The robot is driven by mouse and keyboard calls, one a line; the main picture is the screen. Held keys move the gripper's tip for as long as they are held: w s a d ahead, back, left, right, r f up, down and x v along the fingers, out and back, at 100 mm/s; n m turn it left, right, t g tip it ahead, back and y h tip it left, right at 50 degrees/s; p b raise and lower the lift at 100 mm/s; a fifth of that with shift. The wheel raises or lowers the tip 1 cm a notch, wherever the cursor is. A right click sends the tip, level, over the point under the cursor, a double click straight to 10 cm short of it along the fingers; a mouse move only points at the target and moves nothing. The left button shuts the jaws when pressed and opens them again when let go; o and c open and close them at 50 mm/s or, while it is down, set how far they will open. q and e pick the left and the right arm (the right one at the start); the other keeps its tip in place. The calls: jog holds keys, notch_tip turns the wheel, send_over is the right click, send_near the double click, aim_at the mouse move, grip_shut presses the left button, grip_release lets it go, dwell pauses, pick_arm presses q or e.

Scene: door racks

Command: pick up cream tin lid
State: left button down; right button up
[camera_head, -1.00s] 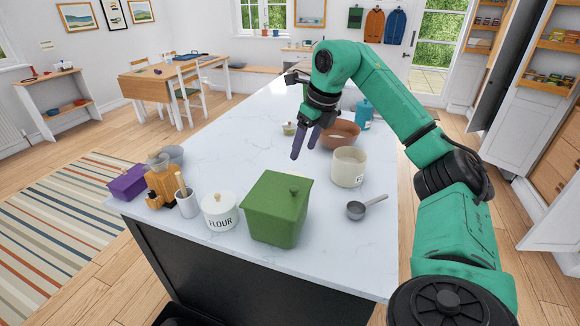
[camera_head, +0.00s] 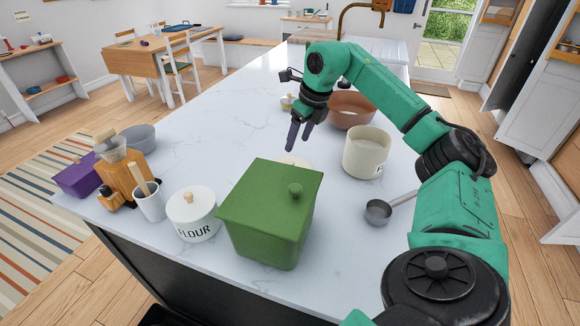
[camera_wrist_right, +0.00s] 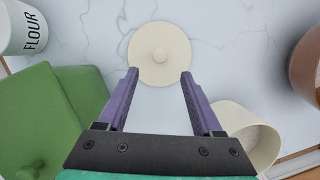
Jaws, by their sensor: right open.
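The cream tin lid (camera_wrist_right: 160,54) is a round, pale disc with a small knob, lying on the white counter. In the right wrist view it sits just beyond and between the two purple fingertips. In the head view only part of the lid (camera_head: 294,161) shows, behind the green bin. My right gripper (camera_head: 298,138) is open and empty above it; it also shows in the right wrist view (camera_wrist_right: 158,76). An open cream tin (camera_head: 366,152) without a lid stands to the right. My left gripper is not in view.
A green lidded bin (camera_head: 268,213) stands close in front of the lid. A white flour tin (camera_head: 192,215), a metal scoop (camera_head: 380,212) and a brown bowl (camera_head: 351,109) are nearby. The counter's (camera_head: 205,135) left middle is clear.

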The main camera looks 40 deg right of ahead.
aim_at(290, 162)
jog(key=p+x, duration=0.2)
jog(key=x, duration=0.6)
jog(key=shift+w+a+f, duration=0.1)
jog(key=shift+f, duration=0.35)
jog(key=shift+r, duration=0.1)
grip_shut()
